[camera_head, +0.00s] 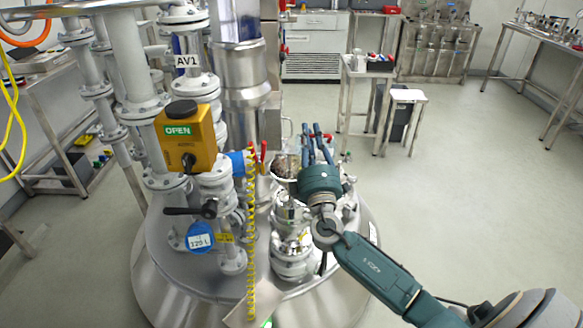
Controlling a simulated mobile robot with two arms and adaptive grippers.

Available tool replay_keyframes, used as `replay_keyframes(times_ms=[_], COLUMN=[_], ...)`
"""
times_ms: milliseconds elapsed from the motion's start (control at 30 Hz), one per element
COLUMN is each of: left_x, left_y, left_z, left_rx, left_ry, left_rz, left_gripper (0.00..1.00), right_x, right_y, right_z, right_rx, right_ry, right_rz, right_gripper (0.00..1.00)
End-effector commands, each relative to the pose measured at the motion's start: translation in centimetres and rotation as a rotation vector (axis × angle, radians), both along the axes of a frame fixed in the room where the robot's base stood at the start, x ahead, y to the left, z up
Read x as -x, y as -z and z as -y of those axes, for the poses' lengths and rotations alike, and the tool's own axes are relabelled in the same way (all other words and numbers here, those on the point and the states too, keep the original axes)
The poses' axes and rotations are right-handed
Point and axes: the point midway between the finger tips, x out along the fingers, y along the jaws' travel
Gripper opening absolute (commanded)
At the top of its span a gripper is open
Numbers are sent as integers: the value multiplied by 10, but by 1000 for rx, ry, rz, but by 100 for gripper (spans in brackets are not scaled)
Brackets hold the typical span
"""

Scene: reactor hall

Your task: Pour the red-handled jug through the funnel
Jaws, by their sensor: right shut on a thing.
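My right gripper (312,131) is over the top of the steel vessel, with its blue fingers pointing away from me. It is shut on a red handle (328,137), of which only a small part shows at the fingers. The jug's body is mostly hidden or hard to tell from the steel behind. A round steel opening (284,167) with a dark, speckled inside lies just left of the gripper; it looks like the funnel, but I cannot tell for sure. My left gripper is out of view.
The steel vessel (178,283) carries white pipes and a yellow OPEN valve box (186,138) left of the gripper. A yellow coiled hose (252,235) hangs nearby. A small table (368,70) and a stool (408,96) stand behind. The floor at right is clear.

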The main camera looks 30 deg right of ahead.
Motion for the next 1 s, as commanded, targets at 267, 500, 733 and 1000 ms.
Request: replay_keyframes(times_ms=[267, 500, 733, 1000], left_x=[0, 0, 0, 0], left_y=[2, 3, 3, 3], left_z=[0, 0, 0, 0], left_rx=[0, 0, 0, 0], left_ry=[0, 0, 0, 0], left_rz=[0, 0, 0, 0], left_gripper=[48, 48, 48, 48], right_x=[-1, -2, -3, -4], right_y=[1, 3, 2, 2], right_z=[-2, -4, -6, -9], right_rx=[23, 42, 65, 91], right_ry=[0, 0, 1, 0], right_rz=[-7, -14, -22, -32], right_gripper=[0, 0, 0, 0])
